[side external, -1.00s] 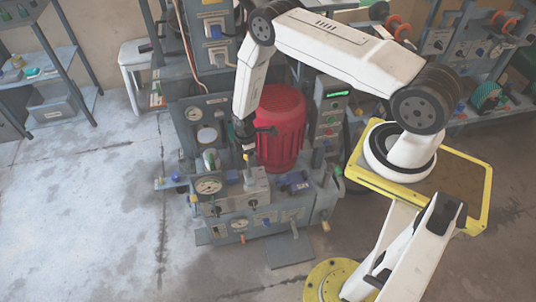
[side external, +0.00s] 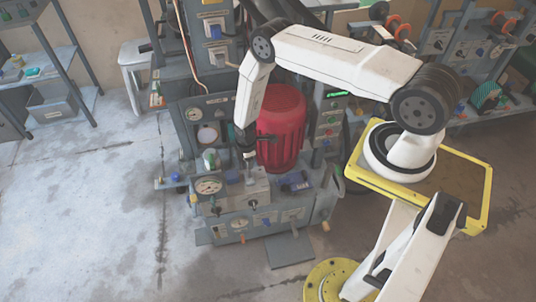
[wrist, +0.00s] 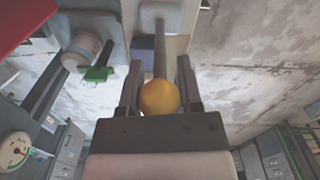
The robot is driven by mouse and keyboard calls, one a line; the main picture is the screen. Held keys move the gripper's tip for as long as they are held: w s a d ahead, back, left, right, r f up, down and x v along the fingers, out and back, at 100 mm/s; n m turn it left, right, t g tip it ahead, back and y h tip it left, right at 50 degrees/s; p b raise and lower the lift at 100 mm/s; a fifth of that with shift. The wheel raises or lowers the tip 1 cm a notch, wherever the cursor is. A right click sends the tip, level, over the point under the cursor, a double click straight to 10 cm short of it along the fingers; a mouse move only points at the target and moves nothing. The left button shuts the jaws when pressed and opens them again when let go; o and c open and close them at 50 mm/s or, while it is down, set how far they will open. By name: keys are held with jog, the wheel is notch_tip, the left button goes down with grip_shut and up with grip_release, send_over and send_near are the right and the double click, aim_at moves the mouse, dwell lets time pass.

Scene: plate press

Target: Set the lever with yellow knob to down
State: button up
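The lever stands on the grey press panel with its yellow knob (wrist: 159,97) between the two fingers of my gripper (wrist: 159,82) in the wrist view. Its grey shaft (wrist: 160,52) runs from the knob to a pale base. The fingers are apart, one on each side of the knob, and I see no clear grip on it. In the side external view my gripper (side external: 249,158) points down over the lever shaft (side external: 249,177), and its fingers hide the knob.
A red cylinder (side external: 281,130) stands close behind and right of my gripper. A round gauge (side external: 208,186) sits left of the lever. A green valve handle (wrist: 97,74) is left in the wrist view. Open floor lies left of the press.

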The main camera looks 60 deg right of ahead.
grip_shut()
dwell(1.1)
